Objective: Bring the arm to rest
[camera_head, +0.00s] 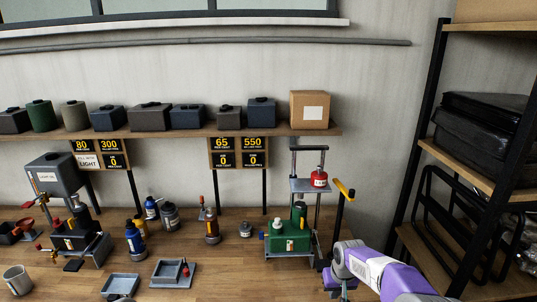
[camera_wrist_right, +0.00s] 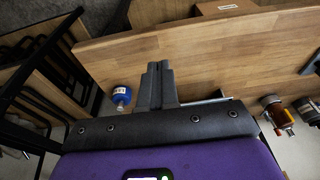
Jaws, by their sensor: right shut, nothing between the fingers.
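My right arm, purple and white, comes in from the lower right of the head view. Its right gripper (camera_head: 337,284) is low at the front of the wooden workbench, partly cut by the frame's lower edge. In the right wrist view the two dark fingers of the right gripper (camera_wrist_right: 159,68) are pressed together with nothing between them. They show against the wooden bench (camera_wrist_right: 215,55). My left gripper is in neither view.
A green machine (camera_head: 288,236) with a lift frame and a red canister (camera_head: 319,178) stands just left of my arm. Bottles, a mug (camera_head: 17,279) and metal trays (camera_head: 172,274) crowd the bench. A black-framed rack (camera_head: 432,140) stands at right.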

